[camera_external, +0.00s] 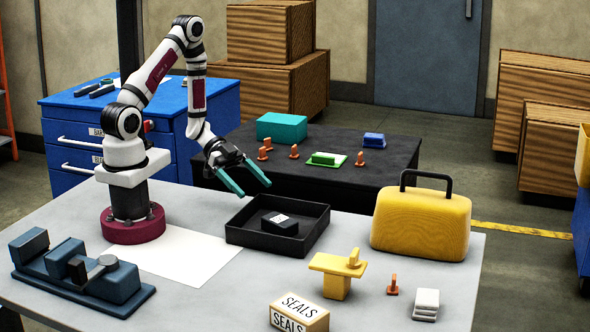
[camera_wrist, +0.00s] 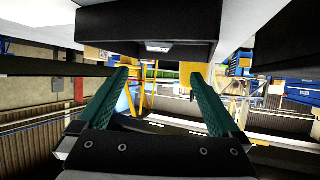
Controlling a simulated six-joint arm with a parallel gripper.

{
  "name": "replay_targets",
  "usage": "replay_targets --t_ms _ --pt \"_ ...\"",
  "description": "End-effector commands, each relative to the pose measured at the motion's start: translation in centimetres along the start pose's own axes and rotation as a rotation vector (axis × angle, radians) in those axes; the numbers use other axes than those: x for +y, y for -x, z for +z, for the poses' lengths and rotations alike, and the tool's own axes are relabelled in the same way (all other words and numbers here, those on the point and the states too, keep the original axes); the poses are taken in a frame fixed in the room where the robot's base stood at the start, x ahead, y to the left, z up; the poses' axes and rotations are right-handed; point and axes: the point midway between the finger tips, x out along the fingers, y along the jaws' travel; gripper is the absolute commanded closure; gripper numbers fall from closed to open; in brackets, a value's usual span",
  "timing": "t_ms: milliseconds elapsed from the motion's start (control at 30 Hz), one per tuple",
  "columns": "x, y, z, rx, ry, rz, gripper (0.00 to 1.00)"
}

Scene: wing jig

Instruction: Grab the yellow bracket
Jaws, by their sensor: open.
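The yellow bracket (camera_external: 337,268) stands on the grey table near the front, a flat top plate on a short post with a small upright piece on top. My gripper (camera_external: 245,180) has teal fingers, spread apart and empty. It hangs in the air above the left part of the black tray, up and to the left of the bracket. In the wrist view my gripper (camera_wrist: 157,82) shows both teal fingers wide apart with nothing held between them. I cannot make out the bracket for sure in the wrist view.
A black tray (camera_external: 240,237) holds a dark labelled block (camera_external: 280,223). A yellow case (camera_external: 421,222) stands right of it. A SEALS box (camera_external: 299,313), an orange clip (camera_external: 393,285) and white pads (camera_external: 426,304) lie around the bracket. A blue vise (camera_external: 82,272) is at left.

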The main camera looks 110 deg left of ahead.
Motion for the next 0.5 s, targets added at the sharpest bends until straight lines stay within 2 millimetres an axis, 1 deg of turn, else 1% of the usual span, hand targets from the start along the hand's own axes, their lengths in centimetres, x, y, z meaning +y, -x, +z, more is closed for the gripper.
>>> replay_targets --t_ms 67,100,167,200,267,300,367,400,500 --pt "0.1 -3.4 -1.9 0.011 0.020 -0.003 0.00" --pt "0.2 -5.8 -3.2 0.019 0.038 -0.015 0.00" --pt "1.0 -9.7 -5.2 0.027 0.070 -0.042 0.00" --pt "1.9 -12.2 -6.5 0.029 0.091 -0.063 0.00" --pt "3.8 -15.6 -8.1 0.032 0.117 -0.100 0.00" --pt "5.5 -17.5 -9.1 0.032 0.132 -0.127 0.00" --pt "8.3 -19.8 -10.1 0.032 0.146 -0.171 0.00" --pt "10.1 -20.7 -10.6 0.032 0.152 -0.202 0.00" --pt "13.9 -21.7 -11.3 0.039 0.153 -0.272 0.00"
